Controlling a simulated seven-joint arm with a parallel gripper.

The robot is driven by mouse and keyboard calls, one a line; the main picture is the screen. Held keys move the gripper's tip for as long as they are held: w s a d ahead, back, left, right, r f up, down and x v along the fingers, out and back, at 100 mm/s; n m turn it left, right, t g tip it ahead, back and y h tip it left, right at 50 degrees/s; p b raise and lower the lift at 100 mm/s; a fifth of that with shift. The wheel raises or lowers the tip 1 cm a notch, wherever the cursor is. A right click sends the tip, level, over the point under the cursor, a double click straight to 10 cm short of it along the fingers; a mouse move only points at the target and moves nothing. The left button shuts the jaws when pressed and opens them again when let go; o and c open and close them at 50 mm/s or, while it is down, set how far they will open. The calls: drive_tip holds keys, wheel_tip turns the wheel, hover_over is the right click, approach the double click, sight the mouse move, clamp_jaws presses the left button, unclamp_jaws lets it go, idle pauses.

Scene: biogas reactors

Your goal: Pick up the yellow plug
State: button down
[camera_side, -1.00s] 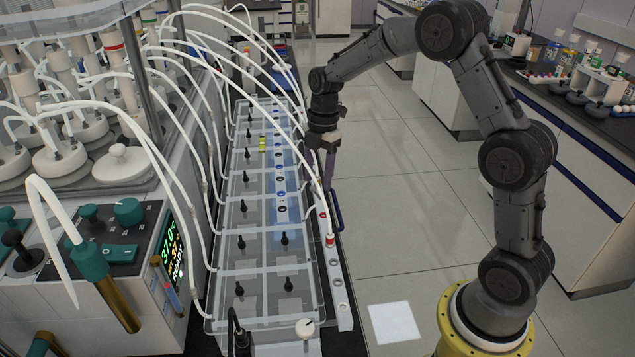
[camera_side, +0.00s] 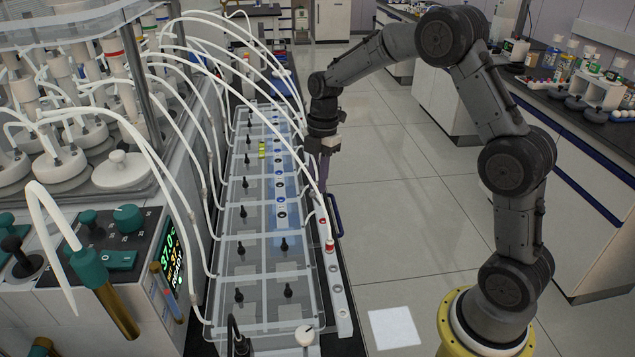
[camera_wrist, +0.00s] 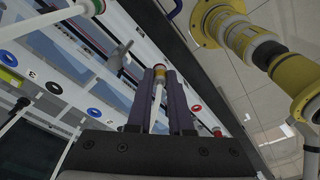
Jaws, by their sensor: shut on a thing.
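My gripper (camera_side: 325,170) is over the right edge of the clear-lidded tray row, above the narrow white rail. A white hose runs back from this plug between the fingers. The plug is too small to make out in the side view. A separate yellow-green piece (camera_side: 262,150) lies on the tray lids and shows at the left edge of the wrist view (camera_wrist: 8,59).
The white rail (camera_side: 338,300) holds a red-banded plug (camera_side: 330,245) and several sockets. White hoses (camera_side: 215,48) arch over the trays from the reactors on the left. A blue handle (camera_side: 335,215) is beside the rail. Open floor (camera_side: 400,220) lies to the right.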

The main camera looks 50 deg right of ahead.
sight(317, 183)
drive_tip(key=shift+r, duration=0.5)
wheel_tip(317, 183, up, 2)
drive_tip(key=shift+s+r, duration=0.1)
drive_tip(key=shift+r, duration=0.15)
drive_tip(key=s+a+r, duration=0.2)
drive_tip(key=s+r, duration=0.7)
drive_tip(key=s, duration=0.4)
drive_tip(key=shift+s+a, duration=0.15)
drive_tip(key=shift+s, duration=0.15)
drive_tip(key=shift+r, duration=0.55)
drive_tip(key=shift+r, duration=0.35)
drive_tip(key=shift+r, duration=0.3)
drive_tip(key=shift+r, duration=0.35)
drive_tip(key=shift+r, duration=0.15)
